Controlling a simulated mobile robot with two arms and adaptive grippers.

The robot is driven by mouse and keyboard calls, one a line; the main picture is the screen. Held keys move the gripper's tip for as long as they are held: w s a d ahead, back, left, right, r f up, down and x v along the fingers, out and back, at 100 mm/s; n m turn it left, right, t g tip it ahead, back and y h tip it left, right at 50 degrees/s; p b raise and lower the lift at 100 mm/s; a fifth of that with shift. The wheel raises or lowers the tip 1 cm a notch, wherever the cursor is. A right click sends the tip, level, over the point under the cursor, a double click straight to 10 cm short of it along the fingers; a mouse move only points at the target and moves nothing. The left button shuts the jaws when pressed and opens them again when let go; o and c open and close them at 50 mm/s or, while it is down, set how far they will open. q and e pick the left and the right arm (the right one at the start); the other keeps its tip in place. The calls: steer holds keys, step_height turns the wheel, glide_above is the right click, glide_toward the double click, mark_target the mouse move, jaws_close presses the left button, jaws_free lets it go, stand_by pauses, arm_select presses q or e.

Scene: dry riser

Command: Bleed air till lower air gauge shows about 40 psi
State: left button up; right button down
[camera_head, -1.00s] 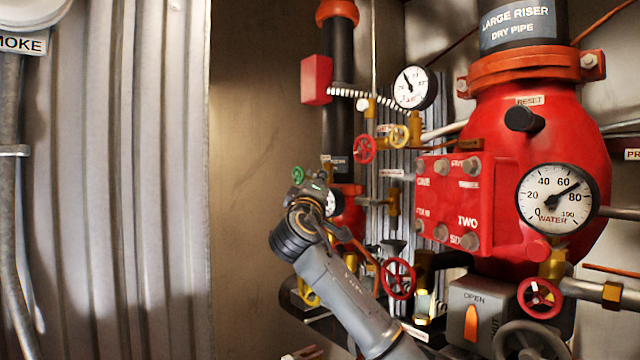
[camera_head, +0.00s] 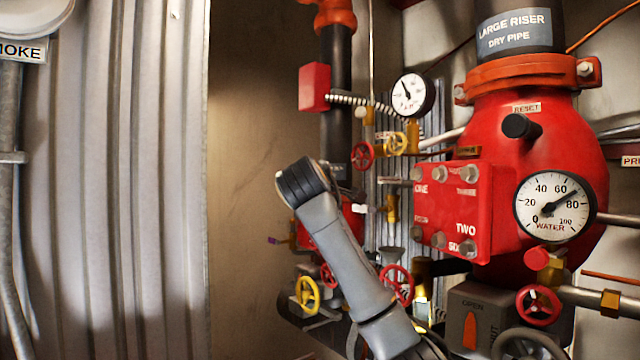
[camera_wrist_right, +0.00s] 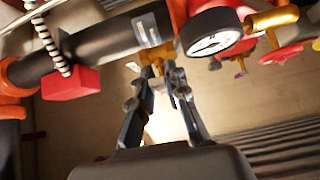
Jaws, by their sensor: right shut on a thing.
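In the right wrist view my right gripper (camera_wrist_right: 163,72) is shut on a small brass-coloured fitting (camera_wrist_right: 154,56) beside the dark pipe. A round white gauge (camera_wrist_right: 213,38) sits just right of the fingers, seen so obliquely that its reading is unclear. In the head view my right arm covers that gripper and the lower gauge. A smaller upper gauge (camera_head: 411,95) hangs beside the riser, its needle pointing up and left. The large water gauge (camera_head: 554,206) reads a little over 70. My left gripper is out of view.
The red riser body (camera_head: 575,130) and its bolted cover (camera_head: 455,205) fill the right. Red wheels (camera_head: 538,305) and yellow wheels (camera_head: 307,294) stick out around the pipes. A purple-tipped handle (camera_head: 275,240) shows left of my arm.

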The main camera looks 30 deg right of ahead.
stand_by(0.5)
steer(key=c, duration=1.3)
jaws_free()
steer(key=shift+a, duration=0.1)
steer(key=v, duration=1.2)
steer(key=shift+w, duration=0.1)
